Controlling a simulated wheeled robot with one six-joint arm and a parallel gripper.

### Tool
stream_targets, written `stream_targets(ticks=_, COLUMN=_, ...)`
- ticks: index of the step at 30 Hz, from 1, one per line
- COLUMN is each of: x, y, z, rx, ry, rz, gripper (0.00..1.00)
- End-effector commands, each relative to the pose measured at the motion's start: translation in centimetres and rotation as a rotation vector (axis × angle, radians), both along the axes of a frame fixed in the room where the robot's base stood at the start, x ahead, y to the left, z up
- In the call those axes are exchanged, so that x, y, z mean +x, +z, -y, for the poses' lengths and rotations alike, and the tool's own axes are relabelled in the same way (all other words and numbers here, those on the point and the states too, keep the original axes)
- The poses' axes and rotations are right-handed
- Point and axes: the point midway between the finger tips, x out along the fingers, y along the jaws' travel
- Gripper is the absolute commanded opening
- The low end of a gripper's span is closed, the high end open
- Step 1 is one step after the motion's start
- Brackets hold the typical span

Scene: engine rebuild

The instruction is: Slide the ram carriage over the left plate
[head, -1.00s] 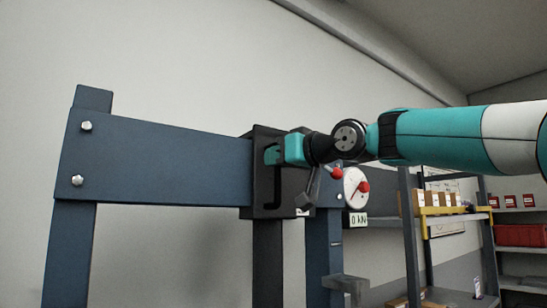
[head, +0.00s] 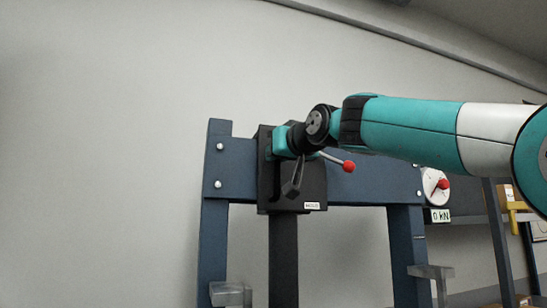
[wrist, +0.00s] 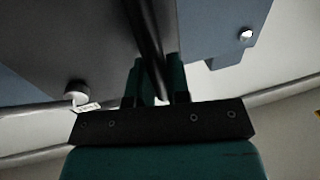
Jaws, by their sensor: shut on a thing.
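The black ram carriage (head: 300,190) sits on the blue crossbeam (head: 370,180) of a press frame, nearer the left post than the right. The dark ram (head: 283,260) hangs below it. My gripper (head: 272,148) is at the carriage's upper left front, shut on its dark bar handle; the wrist view shows the bar (wrist: 150,45) between the two teal fingers (wrist: 158,85). A pale grey plate (head: 230,293) shows low at the left post, left of the ram. Another grey plate (head: 432,271) is at the right post.
A lever with a red knob (head: 347,166) sticks out from the carriage to the right. A gauge (head: 436,186) and a "0 kN" display (head: 438,215) are by the right post. Some bare beam lies left of the carriage, up to the bolted left post (head: 216,200).

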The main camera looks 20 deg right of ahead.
Motion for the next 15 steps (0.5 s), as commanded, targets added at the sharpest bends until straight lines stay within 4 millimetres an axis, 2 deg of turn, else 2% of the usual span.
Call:
stream_targets(ticks=13, x=0.0, y=-0.01, z=0.04, rx=-0.001, ry=-0.005, rz=-0.002, gripper=0.0)
stream_targets(ticks=14, x=0.0, y=0.0, z=0.04, rx=-0.001, ry=-0.005, rz=-0.001, gripper=0.24)
stream_targets(ticks=15, x=0.01, y=0.0, z=0.06, rx=-0.001, ry=-0.005, rz=-0.001, gripper=0.33)
